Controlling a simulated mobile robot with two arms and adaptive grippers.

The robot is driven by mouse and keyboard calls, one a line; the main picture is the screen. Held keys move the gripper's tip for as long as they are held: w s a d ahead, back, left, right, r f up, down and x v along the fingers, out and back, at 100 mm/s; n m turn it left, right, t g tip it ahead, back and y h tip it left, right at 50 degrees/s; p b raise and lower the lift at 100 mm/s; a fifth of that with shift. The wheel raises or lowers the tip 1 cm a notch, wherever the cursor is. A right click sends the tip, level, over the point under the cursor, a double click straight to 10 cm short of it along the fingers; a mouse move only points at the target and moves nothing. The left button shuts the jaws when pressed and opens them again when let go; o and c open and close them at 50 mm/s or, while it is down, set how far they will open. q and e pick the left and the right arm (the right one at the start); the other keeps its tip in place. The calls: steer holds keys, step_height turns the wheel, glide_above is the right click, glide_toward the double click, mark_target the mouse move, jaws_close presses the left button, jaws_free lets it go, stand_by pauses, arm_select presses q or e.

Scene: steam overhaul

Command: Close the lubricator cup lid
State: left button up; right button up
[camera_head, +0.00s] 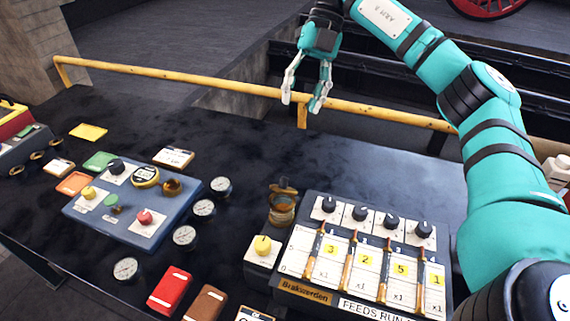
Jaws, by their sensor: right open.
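The lubricator cup (282,212) is a small brass and amber cup on the dark bench, just left of the feeds panel. A dark brown part, likely its lid (283,188), shows at its top; at this size I cannot tell how far it is open. My right gripper (300,104) is open and empty. It hangs with its fingers downward near the yellow rail, beyond the cup in the picture and apart from it. My left gripper is not in view.
The feeds panel (352,262) with black knobs and levers stands right of the cup. A yellow knob block (262,250) sits close in front. A blue control box (130,205) and several gauges are at left. The yellow rail (190,80) runs along the far edge. The bench behind the cup is clear.

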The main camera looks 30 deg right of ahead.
steer(key=b, duration=0.3)
glide_toward(285, 184)
steer(key=x, duration=0.4)
steer(key=w+x, duration=0.1)
steer(key=x, duration=0.2)
steer(key=shift+f+b, duration=0.15)
steer(key=shift+b, duration=0.15)
steer(key=shift+s+a+f, duration=0.15)
steer(key=shift+f, duration=0.25)
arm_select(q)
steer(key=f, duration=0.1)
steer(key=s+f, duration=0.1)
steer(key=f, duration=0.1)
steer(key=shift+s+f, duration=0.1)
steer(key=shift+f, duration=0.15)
arm_select(e)
jaws_close()
